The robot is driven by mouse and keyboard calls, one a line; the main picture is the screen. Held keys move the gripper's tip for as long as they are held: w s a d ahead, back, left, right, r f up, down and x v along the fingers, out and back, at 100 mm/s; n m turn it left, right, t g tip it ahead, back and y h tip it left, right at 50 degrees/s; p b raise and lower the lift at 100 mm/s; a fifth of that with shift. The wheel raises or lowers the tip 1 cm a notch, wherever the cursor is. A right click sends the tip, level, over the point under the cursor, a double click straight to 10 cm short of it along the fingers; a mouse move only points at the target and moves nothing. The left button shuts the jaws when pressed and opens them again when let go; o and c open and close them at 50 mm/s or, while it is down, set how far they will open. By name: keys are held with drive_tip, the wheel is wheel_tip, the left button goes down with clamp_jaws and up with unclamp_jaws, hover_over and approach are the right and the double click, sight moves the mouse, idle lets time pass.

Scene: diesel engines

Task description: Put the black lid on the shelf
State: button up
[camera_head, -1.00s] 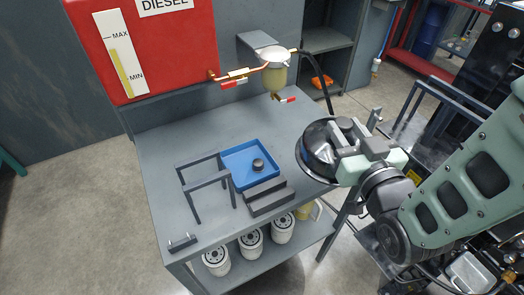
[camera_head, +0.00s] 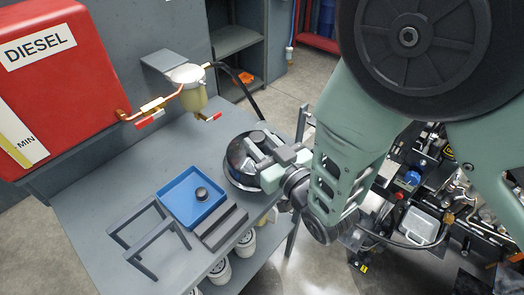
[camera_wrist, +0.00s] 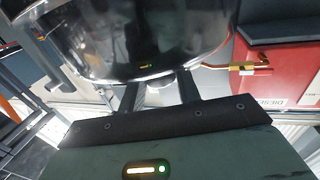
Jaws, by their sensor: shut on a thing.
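The black lid (camera_head: 238,164) is a glossy, round dome with a small knob on top. My gripper (camera_head: 268,150) is shut on it, around the knob area, at the right edge of the grey workbench (camera_head: 105,205). I cannot tell whether the lid touches the bench top or hangs just above it. In the wrist view the shiny lid (camera_wrist: 140,35) fills the upper part, just beyond the two dark fingers (camera_wrist: 160,90). A grey shelf (camera_head: 234,42) stands open behind the bench, with an orange item low in it.
A red diesel tank (camera_head: 60,100) is at left. White filters (camera_head: 219,270) stand below. Engine parts (camera_head: 430,200) are at right.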

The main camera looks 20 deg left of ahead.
drive_tip(key=shift+f, duration=1.9)
drive_tip(key=shift+f, duration=0.1)
drive_tip(key=o, duration=1.2)
drive_tip(key=shift+c, duration=0.2)
